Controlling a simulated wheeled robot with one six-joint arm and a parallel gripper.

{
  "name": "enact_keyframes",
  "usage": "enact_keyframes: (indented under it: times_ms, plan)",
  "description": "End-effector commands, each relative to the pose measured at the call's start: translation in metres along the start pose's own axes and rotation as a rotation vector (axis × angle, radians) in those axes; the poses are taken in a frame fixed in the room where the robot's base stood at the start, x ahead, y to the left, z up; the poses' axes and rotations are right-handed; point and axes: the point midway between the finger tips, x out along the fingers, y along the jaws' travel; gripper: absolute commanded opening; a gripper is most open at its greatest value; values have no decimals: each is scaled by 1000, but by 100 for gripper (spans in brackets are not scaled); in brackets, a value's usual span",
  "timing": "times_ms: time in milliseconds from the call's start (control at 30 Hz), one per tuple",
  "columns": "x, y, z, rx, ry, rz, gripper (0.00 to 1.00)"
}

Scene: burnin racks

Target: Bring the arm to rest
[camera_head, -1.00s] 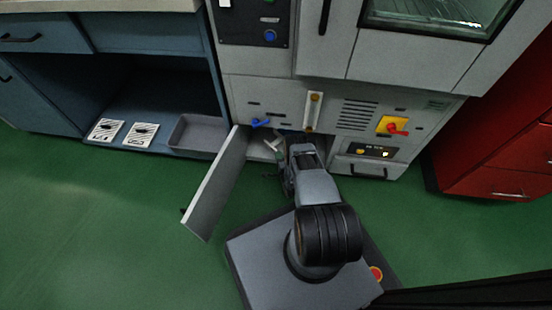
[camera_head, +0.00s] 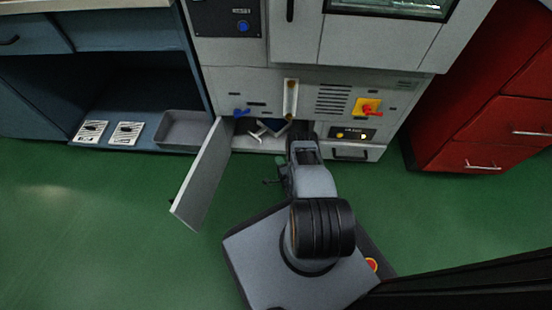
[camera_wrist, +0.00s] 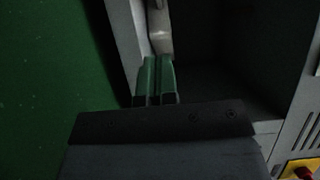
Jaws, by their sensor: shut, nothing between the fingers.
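My gripper (camera_wrist: 155,80) shows in the wrist view with its two green-lined fingers together and nothing between them. It is at the opening of a low compartment in the grey cabinet (camera_head: 300,80). A pale grey part, perhaps a lever or handle (camera_wrist: 160,30), stands just beyond the fingertips; I cannot tell whether they touch. In the head view my arm (camera_head: 312,180) reaches up from my base toward the compartment and hides the fingertips. The compartment's door (camera_head: 205,175) stands open to the left of my arm.
A blue handle (camera_head: 242,112) and a yellow-and-red switch (camera_head: 367,107) are on the cabinet front. A grey tray (camera_head: 186,129) and two patterned plates (camera_head: 91,132) lie on the blue bench's low shelf. A red drawer cabinet (camera_head: 480,110) stands right. Green floor is clear at left.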

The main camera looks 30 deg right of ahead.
Motion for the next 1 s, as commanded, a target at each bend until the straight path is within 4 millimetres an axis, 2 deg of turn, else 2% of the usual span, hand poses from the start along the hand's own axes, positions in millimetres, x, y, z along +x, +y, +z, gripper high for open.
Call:
enact_keyframes:
  times_ms: [367,467,567,800,1000]
  plan:
    - [-5,0,12,0,-23,-1,0]
    - [-4,-9,14,0,-26,-1,0]
    - [-4,-32,14,-1,-27,-1,0]
    - [-4,-123,14,0,-26,-1,0]
    - [-5,-163,13,0,-24,0,0]
